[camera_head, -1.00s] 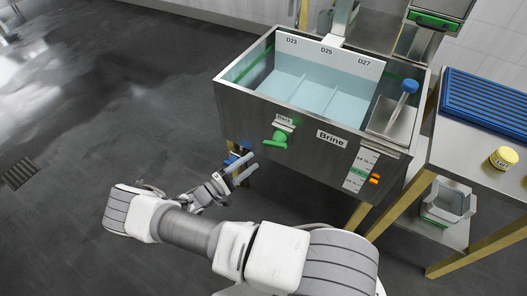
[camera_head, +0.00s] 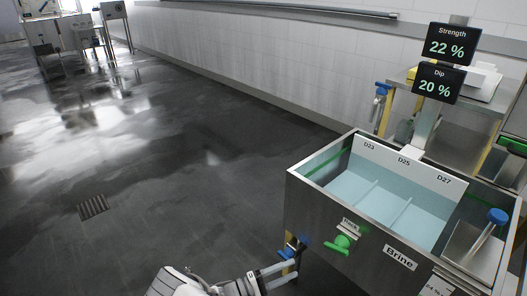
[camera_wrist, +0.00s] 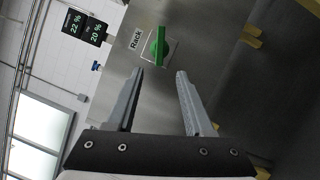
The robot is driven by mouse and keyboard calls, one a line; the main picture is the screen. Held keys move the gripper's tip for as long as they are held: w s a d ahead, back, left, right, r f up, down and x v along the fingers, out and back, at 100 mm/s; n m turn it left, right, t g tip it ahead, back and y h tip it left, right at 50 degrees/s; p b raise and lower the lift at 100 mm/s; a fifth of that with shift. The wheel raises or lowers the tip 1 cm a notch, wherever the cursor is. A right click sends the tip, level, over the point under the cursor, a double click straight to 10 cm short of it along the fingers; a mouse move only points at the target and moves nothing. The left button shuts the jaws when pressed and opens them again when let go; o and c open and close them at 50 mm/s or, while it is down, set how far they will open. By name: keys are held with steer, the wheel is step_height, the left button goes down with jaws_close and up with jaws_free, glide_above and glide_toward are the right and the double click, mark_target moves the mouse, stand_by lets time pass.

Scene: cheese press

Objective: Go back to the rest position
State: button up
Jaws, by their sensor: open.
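My gripper (camera_head: 294,268) is at the bottom of the head view, left of the front of the brine tank (camera_head: 330,221), with part of my arm below it. In the wrist view, the two fingers of my gripper (camera_wrist: 160,72) are spread apart with nothing between them. Beyond the fingertips is the green Rack knob (camera_wrist: 159,48) on the tank's steel front. The same green knob (camera_head: 342,243) shows in the head view, to the right of my gripper and apart from it.
The dark floor (camera_head: 170,160) to the left is clear, with a small drain grate (camera_head: 93,207).

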steer(key=s+d+r+m+g+y, duration=0.1)
steer(key=s+r+m+g+y, duration=0.2)
steer(key=r, duration=0.5)
steer(key=r+m+g+y, duration=0.1)
steer(key=r+g+y, duration=0.1)
steer(key=r+y, duration=0.5)
steer(key=s+d+r+m+g+y, duration=0.1)
steer(key=s+r+m+g+y, duration=0.15)
steer(key=r, duration=0.75)
steer(key=s+r+t+y, duration=0.6)
steer(key=s+r+t, duration=0.2)
steer(key=s+r, duration=0.75)
step_height(320, 180, up, 19)
steer(key=w+p, duration=0.1)
steer(key=p, duration=1.6)
steer(key=shift+d, duration=0.2)
